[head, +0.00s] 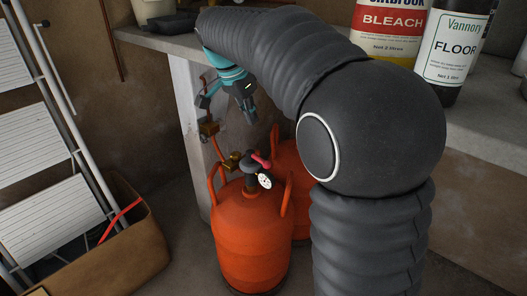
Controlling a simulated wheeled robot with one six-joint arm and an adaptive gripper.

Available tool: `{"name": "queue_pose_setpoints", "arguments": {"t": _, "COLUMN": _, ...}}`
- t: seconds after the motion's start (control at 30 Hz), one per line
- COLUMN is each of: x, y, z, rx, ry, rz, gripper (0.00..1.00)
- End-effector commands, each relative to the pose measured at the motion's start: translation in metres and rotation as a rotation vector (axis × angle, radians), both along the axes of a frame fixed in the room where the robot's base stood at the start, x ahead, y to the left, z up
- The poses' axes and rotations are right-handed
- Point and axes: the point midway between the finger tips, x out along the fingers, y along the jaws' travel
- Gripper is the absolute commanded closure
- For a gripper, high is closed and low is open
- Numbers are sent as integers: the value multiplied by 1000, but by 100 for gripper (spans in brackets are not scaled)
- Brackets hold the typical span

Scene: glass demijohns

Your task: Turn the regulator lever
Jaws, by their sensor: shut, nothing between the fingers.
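An orange gas cylinder (250,240) stands upright on the floor below the shelf. On its top sits a dark regulator (249,163) with a small red-pink lever (262,160) and a white round gauge (265,181). My gripper (250,117), teal and dark, hangs above the regulator, pointing down. It is shut and empty, with a clear gap between it and the lever. My arm hides part of the space to the right of the cylinder.
A second orange cylinder (289,160) stands close behind. A brass valve (208,130) and copper pipe run along the pale post (190,150). Bleach (391,25) and floor-cleaner (452,50) containers stand on the shelf (475,125). A stepladder (40,130) and cardboard box (125,255) are left.

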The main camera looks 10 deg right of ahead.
Motion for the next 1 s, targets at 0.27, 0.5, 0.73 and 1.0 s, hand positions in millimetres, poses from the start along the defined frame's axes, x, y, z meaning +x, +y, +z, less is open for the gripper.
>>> {"name": "queue_pose_setpoints", "arguments": {"t": 0.27, "x": 8, "y": -16, "z": -51, "rx": -1, "ry": 4, "rz": -1, "gripper": 100}}
{"name": "queue_pose_setpoints", "arguments": {"t": 0.5, "x": 16, "y": -29, "z": -93, "rx": -1, "ry": 4, "rz": -1, "gripper": 100}}
{"name": "queue_pose_setpoints", "arguments": {"t": 0.73, "x": 21, "y": -38, "z": -119, "rx": 0, "ry": 1, "rz": -1, "gripper": 100}}
{"name": "queue_pose_setpoints", "arguments": {"t": 1.0, "x": 23, "y": -40, "z": -129, "rx": 0, "ry": 0, "rz": 0, "gripper": 100}}
